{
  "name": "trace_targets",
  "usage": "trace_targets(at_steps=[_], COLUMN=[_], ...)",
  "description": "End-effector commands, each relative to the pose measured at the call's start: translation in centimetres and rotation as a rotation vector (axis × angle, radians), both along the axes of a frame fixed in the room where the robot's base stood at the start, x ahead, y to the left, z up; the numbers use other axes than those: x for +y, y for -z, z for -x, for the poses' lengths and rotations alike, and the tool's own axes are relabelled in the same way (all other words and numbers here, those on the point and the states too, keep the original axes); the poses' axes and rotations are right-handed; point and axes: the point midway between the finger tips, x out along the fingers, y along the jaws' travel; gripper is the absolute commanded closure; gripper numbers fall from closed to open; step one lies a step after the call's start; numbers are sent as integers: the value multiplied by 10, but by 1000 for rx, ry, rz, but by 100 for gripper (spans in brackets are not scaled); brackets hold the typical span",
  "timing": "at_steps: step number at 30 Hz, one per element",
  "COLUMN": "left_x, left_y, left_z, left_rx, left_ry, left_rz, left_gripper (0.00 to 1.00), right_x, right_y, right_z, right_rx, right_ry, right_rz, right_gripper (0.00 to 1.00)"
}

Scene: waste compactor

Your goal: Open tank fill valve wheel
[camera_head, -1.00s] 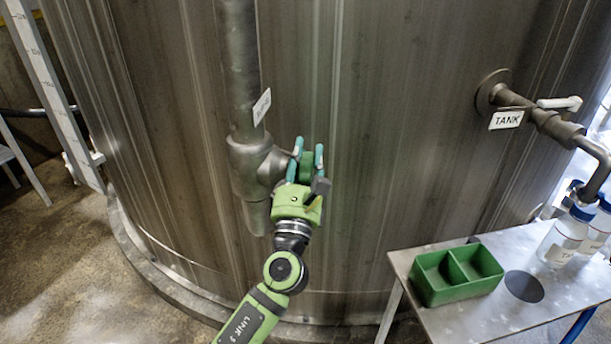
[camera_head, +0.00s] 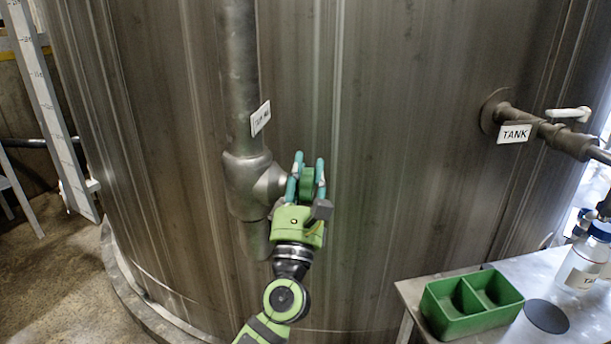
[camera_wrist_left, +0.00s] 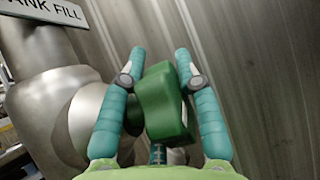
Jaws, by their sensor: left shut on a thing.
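The tank fill valve wheel (camera_head: 307,184) is green and sits at the end of the valve body (camera_head: 262,184) on the vertical pipe. In the left wrist view the green wheel (camera_wrist_left: 162,102) stands between the two teal fingers. My left gripper (camera_head: 306,170) is shut on the wheel, one finger on each side; it also fills the left wrist view (camera_wrist_left: 160,75). The wheel's lower part is hidden behind the gripper. A label plate (camera_head: 260,118) hangs on the pipe above; in the left wrist view it reads "...ANK FILL" (camera_wrist_left: 45,12). My right gripper is not in view.
The large metal tank (camera_head: 400,130) stands close behind the valve. A pipe with a white handle (camera_head: 568,114) and a "TANK" label (camera_head: 514,134) is at right. A metal table (camera_head: 410,294) bears a green bin (camera_head: 470,304) and bottles (camera_head: 583,264) at lower right.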

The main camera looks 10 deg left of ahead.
Motion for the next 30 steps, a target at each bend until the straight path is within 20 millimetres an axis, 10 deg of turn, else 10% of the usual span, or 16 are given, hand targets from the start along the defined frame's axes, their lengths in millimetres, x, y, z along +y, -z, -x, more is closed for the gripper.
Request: trace_targets(at_steps=[7,8,10,22,30], left_x=[1,1,1,1,3], left_y=[-8,-8,-8,1,30], left_z=[1,1,1,4,44], left_rx=[-14,-14,-14,-3,-1], left_ry=[0,0,0,0,1], left_rz=[7,7,6,0,1], left_gripper=[100,64,43,43,43], right_x=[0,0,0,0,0], right_y=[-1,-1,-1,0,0], right_z=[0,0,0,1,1], right_rx=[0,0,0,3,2], right_ry=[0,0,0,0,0], right_rz=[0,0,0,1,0], right_gripper=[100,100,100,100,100])
